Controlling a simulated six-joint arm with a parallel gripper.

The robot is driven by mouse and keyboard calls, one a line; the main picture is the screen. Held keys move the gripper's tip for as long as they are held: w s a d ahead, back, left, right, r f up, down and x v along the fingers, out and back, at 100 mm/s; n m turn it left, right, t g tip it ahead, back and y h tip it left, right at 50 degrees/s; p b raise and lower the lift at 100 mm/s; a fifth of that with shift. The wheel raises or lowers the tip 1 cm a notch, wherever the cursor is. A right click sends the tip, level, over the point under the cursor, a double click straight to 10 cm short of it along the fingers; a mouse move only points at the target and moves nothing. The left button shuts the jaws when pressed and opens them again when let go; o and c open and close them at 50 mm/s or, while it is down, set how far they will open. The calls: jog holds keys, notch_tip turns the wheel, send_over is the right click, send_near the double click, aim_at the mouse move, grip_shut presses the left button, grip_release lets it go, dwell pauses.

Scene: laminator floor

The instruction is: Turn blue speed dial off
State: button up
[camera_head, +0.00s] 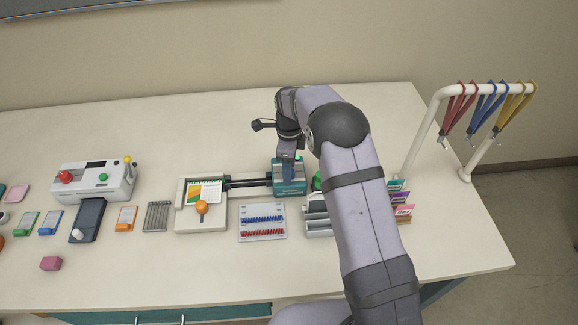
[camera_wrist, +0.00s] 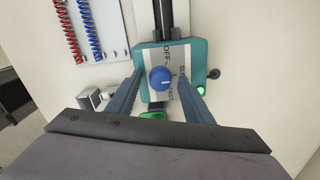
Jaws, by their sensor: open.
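The blue speed dial (camera_wrist: 160,78) sits on the pale label plate of a teal machine (camera_wrist: 143,60) in the wrist view. The plate reads OFF above the dial, with SLOW and FAST at its right. A small pale mark shows on the dial, but its exact setting is hard to tell. My gripper (camera_wrist: 160,84) is open, one finger on each side of the dial, with gaps visible. In the head view the teal machine (camera_head: 289,190) stands right of the rail, and my gripper (camera_head: 287,157) points down over it, partly hidden by my wrist.
A green knob (camera_wrist: 152,115) and small green light (camera_wrist: 200,91) are near the dial. A rack of red and blue coils (camera_head: 262,236) lies in front. A paper-holding bed (camera_head: 182,225) is left, and card holders (camera_head: 403,212) are right. The table behind the machine is clear.

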jog(key=c, duration=1)
jog(key=shift+c, duration=0.2)
jog(key=n+b, duration=0.1)
jog(key=n, duration=0.4)
jog(key=shift+n, duration=0.3)
jog(key=n, duration=0.6)
jog(key=shift+r+b, duration=0.1)
jog(key=shift+b, duration=0.25)
jog(key=shift+n, duration=0.3)
jog(key=o, duration=1)
